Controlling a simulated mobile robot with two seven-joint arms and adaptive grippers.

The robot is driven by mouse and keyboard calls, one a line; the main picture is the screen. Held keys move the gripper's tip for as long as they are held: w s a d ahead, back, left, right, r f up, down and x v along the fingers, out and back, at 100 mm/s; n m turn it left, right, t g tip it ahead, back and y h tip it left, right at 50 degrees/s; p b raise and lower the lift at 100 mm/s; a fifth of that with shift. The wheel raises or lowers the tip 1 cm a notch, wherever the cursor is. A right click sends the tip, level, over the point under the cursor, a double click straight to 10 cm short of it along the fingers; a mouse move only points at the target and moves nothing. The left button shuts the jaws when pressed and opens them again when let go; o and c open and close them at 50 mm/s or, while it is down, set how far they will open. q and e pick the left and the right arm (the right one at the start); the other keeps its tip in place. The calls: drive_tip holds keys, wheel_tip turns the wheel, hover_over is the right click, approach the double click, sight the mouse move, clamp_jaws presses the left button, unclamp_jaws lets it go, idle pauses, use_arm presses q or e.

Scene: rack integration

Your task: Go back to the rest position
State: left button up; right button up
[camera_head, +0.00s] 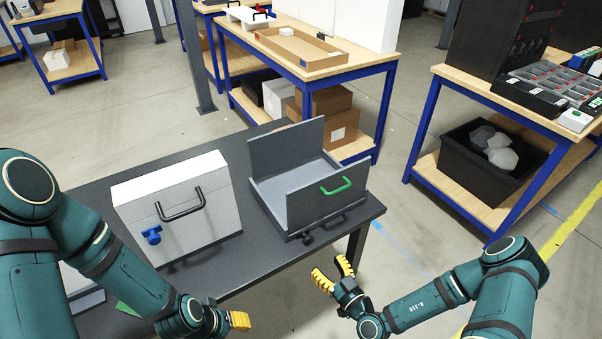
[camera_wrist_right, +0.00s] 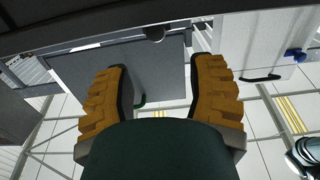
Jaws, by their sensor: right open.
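My right gripper (camera_head: 334,275) is open and empty, beside the near right edge of the dark table (camera_head: 205,275). In the right wrist view its two yellow fingers (camera_wrist_right: 160,95) stand apart with nothing between them. My left gripper (camera_head: 238,320) shows only partly at the table's near side, low in the head view; its jaw opening cannot be made out. A grey open box with a green handle (camera_head: 303,212) stands on the table, near the right gripper but apart from it. A white case with a black handle (camera_head: 221,213) and a blue latch stands to its left.
A workbench (camera_head: 362,66) with a cardboard tray (camera_head: 302,50) stands behind the table. Another bench (camera_head: 468,87) at the right holds a black organizer and, below, a black bin (camera_head: 460,158). The floor (camera_head: 405,225) between the table and right bench is clear.

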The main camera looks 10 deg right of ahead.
drive_tip(key=s+a+r+n+g+y, duration=0.2)
drive_tip(key=s+a+n+g+y, duration=0.4)
drive_tip(key=n, duration=0.5)
drive_tip(key=s+a+r+n+g+y, duration=0.1)
drive_tip(key=s+a+n+g+y, duration=0.45)
drive_tip(key=n, duration=0.65)
drive_tip(key=s+a+f+n+g+h, duration=0.1)
drive_tip(key=s+n+g+h, duration=0.3)
drive_tip(key=n, duration=0.5)
drive_tip(key=s+f+n+g+h, duration=0.2)
drive_tip(key=s+n+g, duration=0.25)
drive_tip(key=n, duration=0.35)
drive_tip(key=w+d+n+t+h, duration=0.2)
drive_tip(key=w+n+h, duration=0.2)
drive_tip(key=n, duration=0.9)
drive_tip(key=w+d+n+t+h, duration=0.2)
drive_tip(key=w+d+n+h, duration=0.1)
drive_tip(key=n, duration=1)
drive_tip(key=shift+w+d+r+t+h, duration=0.25)
drive_tip(key=shift+w+r+t+h, duration=0.2)
drive_tip(key=shift+w, duration=0.25)
